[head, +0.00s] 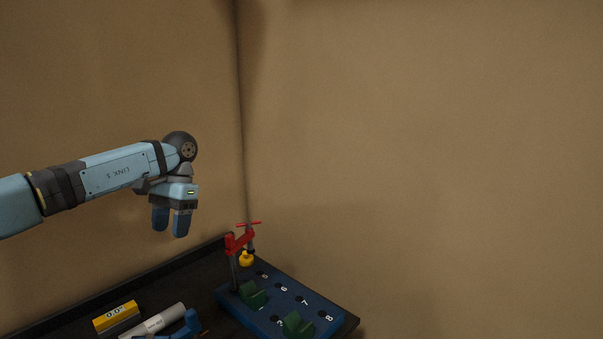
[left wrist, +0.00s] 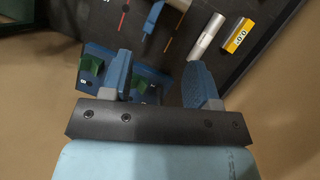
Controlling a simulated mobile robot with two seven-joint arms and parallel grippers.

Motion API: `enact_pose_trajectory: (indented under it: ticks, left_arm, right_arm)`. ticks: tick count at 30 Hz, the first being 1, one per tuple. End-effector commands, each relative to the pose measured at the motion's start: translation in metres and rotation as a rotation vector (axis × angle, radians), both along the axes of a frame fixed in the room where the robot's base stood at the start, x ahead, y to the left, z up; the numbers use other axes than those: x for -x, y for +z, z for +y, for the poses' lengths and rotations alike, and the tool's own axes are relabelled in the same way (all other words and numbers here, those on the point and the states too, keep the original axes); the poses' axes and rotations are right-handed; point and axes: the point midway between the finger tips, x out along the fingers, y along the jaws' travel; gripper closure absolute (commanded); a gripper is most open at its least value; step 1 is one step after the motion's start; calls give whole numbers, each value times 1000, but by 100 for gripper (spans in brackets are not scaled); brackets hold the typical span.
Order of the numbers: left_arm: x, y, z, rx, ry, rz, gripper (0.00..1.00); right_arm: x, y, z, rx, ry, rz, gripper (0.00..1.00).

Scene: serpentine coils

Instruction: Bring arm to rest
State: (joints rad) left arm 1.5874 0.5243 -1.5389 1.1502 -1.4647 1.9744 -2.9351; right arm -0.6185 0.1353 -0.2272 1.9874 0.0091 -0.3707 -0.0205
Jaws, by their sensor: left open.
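My left arm comes in from the left in the head view, raised above the dark table. My left gripper (head: 171,222) points down in the air, open, with nothing between its blue fingers. In the left wrist view the two fingers (left wrist: 163,85) are well apart and empty. Below and to the right of it in the head view is a blue block (head: 265,312) with numbered holes and green pieces (head: 252,294). The gripper touches nothing. My right gripper is not in view.
A red clamp (head: 238,243) with a yellow tip (head: 246,259) stands at the blue block. A yellow box reading 0.0 (head: 116,317), a whitish cylinder (head: 160,321) and a blue tool (head: 187,329) lie on the table (head: 75,322). Brown walls stand behind; the air at right is clear.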

Motion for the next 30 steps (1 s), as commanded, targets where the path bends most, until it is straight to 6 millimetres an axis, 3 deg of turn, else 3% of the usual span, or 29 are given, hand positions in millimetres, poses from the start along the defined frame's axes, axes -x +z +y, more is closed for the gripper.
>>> enact_pose_trajectory:
  ticks: [1,8,12,18,21,24,30]
  left_arm:
    - [7,-26,-20,42,16,18,45]
    - [40,-102,-107,270,209,92,45]
    - [80,-147,-179,451,436,238,45]
    - [140,-174,-267,653,874,612,45]
    - [162,-175,-296,697,1106,860,45]
    - [177,-173,-314,700,1335,1143,45]
    - [188,-178,-313,562,1737,1804,45]
  right_arm:
    - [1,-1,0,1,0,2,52]
    - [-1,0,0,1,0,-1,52]
    - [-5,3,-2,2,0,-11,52]
    - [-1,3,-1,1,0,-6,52]
    - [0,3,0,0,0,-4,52]
    - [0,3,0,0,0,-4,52]
    - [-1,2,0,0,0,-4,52]
